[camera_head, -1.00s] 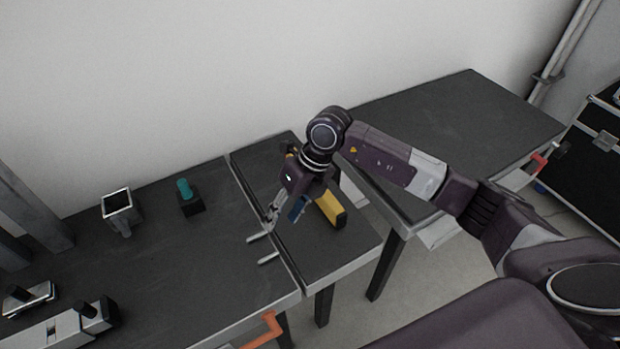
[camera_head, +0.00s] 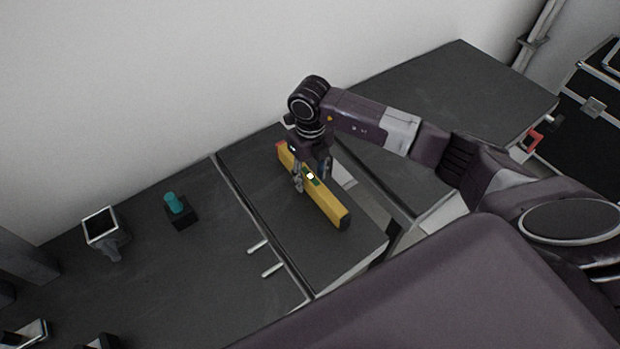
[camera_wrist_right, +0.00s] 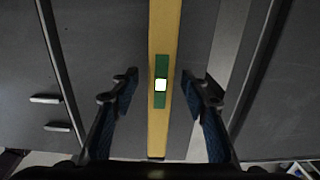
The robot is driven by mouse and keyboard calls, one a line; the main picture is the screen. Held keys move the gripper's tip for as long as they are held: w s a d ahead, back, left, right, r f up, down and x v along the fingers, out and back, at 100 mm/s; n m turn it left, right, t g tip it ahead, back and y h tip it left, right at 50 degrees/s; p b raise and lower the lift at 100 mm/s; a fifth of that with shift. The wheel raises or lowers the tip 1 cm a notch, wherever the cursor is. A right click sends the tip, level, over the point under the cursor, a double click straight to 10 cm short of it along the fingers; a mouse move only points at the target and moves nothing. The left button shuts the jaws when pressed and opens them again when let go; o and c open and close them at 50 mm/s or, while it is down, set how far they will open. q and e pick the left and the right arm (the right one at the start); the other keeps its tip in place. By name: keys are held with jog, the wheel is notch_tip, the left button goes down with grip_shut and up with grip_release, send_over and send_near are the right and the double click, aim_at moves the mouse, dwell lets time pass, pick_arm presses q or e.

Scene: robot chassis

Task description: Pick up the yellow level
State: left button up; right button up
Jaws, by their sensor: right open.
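In the right wrist view the level (camera_wrist_right: 158,130) runs top to bottom between the two fingers of the open right gripper (camera_wrist_right: 160,92). A gap shows between the level and each finger. The gripper hides part of the level in the head view. My left gripper is not in view.
A teal-topped black block (camera_head: 178,211) and a grey square holder (camera_head: 101,230) stand on the left table (camera_head: 190,275). Two pale handles (camera_head: 264,258) lie near the table seam. Another dark table (camera_head: 465,85) is at right. A white wall rises behind.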

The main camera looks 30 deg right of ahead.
jog(key=shift+f, duration=1.4)
jog(key=shift+w+r, duration=0.1)
grip_shut()
